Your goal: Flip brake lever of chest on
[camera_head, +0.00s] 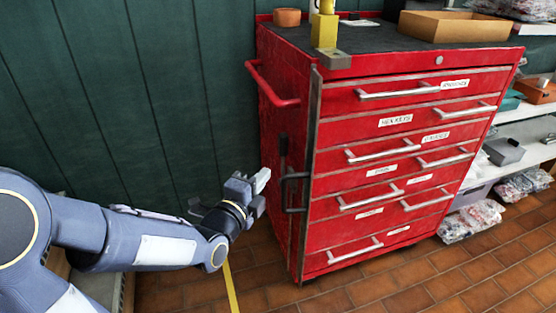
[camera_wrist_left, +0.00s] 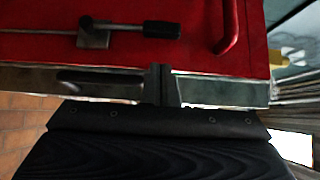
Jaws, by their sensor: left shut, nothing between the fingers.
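The red tool chest (camera_head: 345,206) stands on the floor against a green wall. On its left side is a lever with a black grip (camera_head: 283,147) at the top and a thin rod running down. The wrist view shows the black grip (camera_wrist_left: 162,29), the rod and a small metal bracket (camera_wrist_left: 95,36) on the red side panel. My left gripper (camera_head: 262,180) is left of this panel, a little below the grip, and apart from it. Its fingers (camera_wrist_left: 160,84) are shut and empty. My right gripper is not in view.
A red push handle (camera_head: 272,88) sticks out from the chest's upper left side. A dark bar handle (camera_head: 290,194) sits by the front left edge. A cardboard tray (camera_head: 454,27) and a yellow post (camera_head: 325,30) are on top. Shelves stand at right; the floor at left is open.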

